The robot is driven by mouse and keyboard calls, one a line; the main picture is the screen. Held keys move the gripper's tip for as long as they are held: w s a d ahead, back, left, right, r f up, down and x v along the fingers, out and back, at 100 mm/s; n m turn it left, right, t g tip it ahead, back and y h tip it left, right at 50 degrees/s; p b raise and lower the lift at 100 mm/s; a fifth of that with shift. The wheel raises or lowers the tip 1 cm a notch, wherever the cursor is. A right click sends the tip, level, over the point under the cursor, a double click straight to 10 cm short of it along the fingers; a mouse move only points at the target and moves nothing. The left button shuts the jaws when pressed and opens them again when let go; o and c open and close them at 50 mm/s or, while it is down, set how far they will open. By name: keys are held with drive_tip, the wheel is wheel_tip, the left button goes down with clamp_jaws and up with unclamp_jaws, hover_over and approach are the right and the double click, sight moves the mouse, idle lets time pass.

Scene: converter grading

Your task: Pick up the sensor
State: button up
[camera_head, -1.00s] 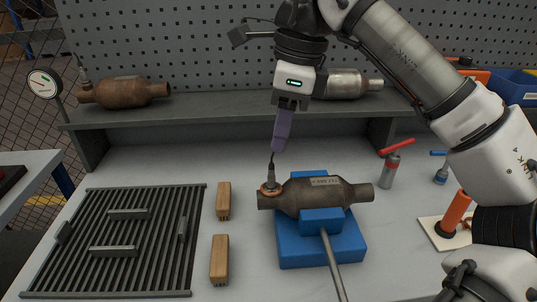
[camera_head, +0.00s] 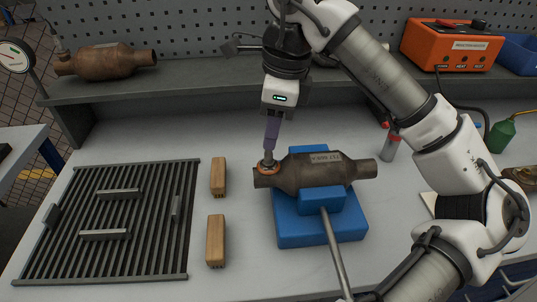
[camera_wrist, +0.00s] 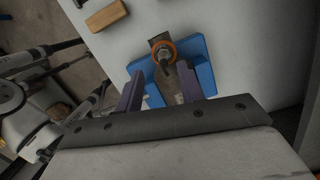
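The sensor (camera_head: 268,163) stands upright in an orange-brown ring at the left end of a dark brown converter (camera_head: 315,172). Its upper part is hidden behind my purple fingers in the head view. The converter lies clamped on a blue fixture (camera_head: 320,229). My gripper (camera_head: 270,146) points down over the sensor, with its fingertips around the sensor's upper part. In the wrist view, the two fingers of my gripper (camera_wrist: 157,70) are spread apart, and the sensor (camera_wrist: 163,56) shows between and just beyond their tips. I see no contact.
Two wooden blocks (camera_head: 218,177) and a dark slotted rack (camera_head: 150,215) with several grey bars lie to the left. A rusty converter (camera_head: 107,62) and an orange box (camera_head: 451,45) are on the shelf behind. A red-topped canister (camera_head: 390,145) stands right.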

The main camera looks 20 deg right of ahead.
drive_tip(key=shift+w+a+f+p, duration=0.15)
drive_tip(key=shift+f+p, duration=0.2)
drive_tip(key=shift+f, duration=0.5)
drive_tip(key=shift+w+f+p, duration=0.1)
drive_tip(key=shift+f+p, duration=0.25)
drive_tip(key=shift+f, duration=0.55)
drive_tip(key=shift+w+a+f+p, duration=0.15)
drive_tip(key=shift+f+p, duration=0.2)
drive_tip(key=shift+f, duration=0.5)
drive_tip(key=shift+d, duration=0.1)
clamp_jaws()
